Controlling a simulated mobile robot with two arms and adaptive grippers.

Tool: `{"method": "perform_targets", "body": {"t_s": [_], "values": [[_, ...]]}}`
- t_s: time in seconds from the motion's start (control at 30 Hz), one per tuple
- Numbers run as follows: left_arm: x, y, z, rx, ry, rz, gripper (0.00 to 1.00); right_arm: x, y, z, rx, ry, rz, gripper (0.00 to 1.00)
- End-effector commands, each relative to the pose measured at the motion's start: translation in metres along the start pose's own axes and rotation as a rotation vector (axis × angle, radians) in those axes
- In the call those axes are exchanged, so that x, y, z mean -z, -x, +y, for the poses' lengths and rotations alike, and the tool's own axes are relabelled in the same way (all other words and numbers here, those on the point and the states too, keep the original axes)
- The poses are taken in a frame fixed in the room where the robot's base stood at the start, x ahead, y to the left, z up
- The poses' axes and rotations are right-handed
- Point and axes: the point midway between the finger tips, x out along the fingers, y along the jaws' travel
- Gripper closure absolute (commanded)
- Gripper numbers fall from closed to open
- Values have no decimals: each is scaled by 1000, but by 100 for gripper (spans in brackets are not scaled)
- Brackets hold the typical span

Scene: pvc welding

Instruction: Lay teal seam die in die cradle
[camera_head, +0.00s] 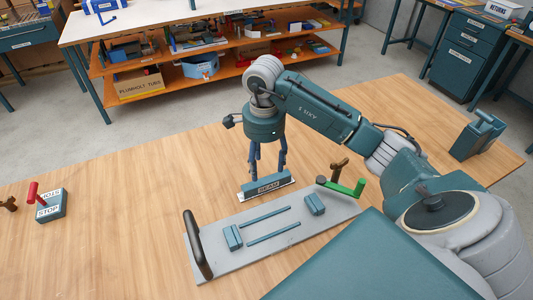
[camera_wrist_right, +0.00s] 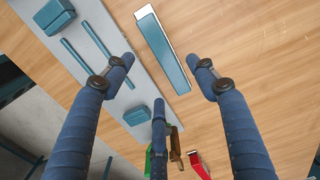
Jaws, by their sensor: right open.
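The teal seam die (camera_head: 268,184), a long block labelled SEAM with a pale silvery strip along its base, stands on the wooden table just behind the grey plate. The die cradle (camera_head: 268,223) on the plate shows as two thin teal rails with small teal blocks at both ends, and nothing lies in it. My right gripper (camera_head: 267,171) points down over the die with its fingers spread. In the right wrist view the die (camera_wrist_right: 163,50) shows between the open fingertips (camera_wrist_right: 162,65), not clasped. My left gripper is out of view.
A STOP box (camera_head: 51,205) with a red lever stands far left. A teal holder (camera_head: 478,136) stands at the right.

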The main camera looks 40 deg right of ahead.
Motion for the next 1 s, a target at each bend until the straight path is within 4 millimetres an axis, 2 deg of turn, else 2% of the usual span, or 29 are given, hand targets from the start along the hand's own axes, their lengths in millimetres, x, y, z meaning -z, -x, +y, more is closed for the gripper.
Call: {"method": "perform_targets", "body": {"t_s": [0.2, 0.47, 0.6, 0.7, 1.0], "values": [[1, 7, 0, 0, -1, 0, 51, 1, -34, 1, -5, -1, 1, 43], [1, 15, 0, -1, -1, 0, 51, 4, -55, 1, -5, -2, 0, 43], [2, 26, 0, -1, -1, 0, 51, 11, -76, 1, -8, -3, 1, 43], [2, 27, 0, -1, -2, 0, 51, 10, -90, 0, -5, -1, 0, 43], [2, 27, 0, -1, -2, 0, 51, 10, -98, -2, 0, 0, 2, 43]]}}
